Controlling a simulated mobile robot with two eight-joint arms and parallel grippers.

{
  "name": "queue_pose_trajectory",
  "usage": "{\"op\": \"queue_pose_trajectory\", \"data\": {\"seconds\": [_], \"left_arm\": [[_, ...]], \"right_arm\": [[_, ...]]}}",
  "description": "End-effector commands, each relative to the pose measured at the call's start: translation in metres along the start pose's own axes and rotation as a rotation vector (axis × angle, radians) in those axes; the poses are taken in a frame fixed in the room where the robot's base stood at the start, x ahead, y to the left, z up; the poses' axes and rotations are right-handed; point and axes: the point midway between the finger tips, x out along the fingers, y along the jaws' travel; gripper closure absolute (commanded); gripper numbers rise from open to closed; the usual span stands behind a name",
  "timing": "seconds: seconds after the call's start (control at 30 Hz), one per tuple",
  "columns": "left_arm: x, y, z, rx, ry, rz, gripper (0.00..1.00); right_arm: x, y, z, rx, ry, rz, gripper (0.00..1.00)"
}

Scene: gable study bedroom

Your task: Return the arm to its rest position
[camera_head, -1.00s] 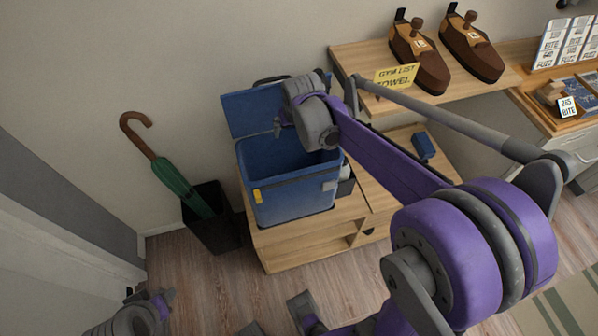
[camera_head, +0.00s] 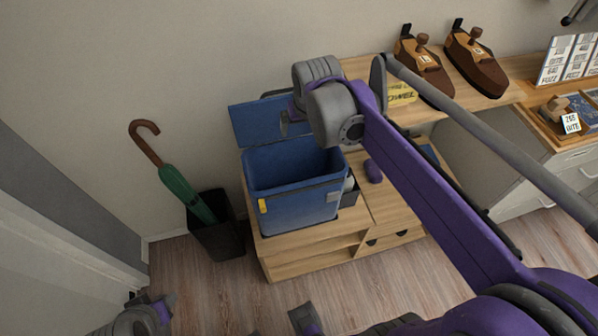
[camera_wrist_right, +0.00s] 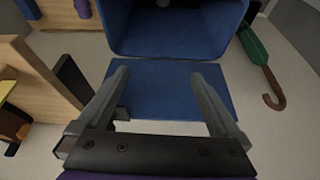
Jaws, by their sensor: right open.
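My right arm reaches in from the right in the head view. My right gripper (camera_head: 286,123) is in front of the raised lid of a blue box, above its opening, and is partly hidden by my wrist. In the right wrist view the gripper (camera_wrist_right: 160,78) is open, with nothing between its fingers and the blue lid (camera_wrist_right: 170,100) behind them. A grey and purple part of my left arm shows at the bottom left of the head view. Its fingers cannot be made out clearly.
The open blue box (camera_head: 295,205) stands on a low wooden cabinet (camera_head: 310,260). A green umbrella (camera_head: 180,188) leans in a black stand (camera_head: 217,235) to its left. Brown shoe-shaped objects (camera_head: 425,70) sit on the shelf (camera_head: 372,68) behind my arm.

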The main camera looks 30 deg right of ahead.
Motion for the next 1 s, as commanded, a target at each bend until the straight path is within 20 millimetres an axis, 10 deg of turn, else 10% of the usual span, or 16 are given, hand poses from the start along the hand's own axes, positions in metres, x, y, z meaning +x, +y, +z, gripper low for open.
{"op": "queue_pose_trajectory", "data": {"seconds": [0.33,0.73,1.0], "left_arm": [[-0.004,0.0,-0.003,0.0,0.002,0.0,0.5],[-0.041,0.0,-0.032,0.0,0.022,0.0,0.5],[-0.048,0.0,-0.039,0.0,0.027,0.0,0.5]], "right_arm": [[-0.005,-0.005,0.011,-0.016,0.004,-0.008,0.0],[-0.03,-0.037,0.157,-0.207,0.061,-0.096,0.0],[-0.025,-0.04,0.197,-0.258,0.078,-0.119,0.0]]}}
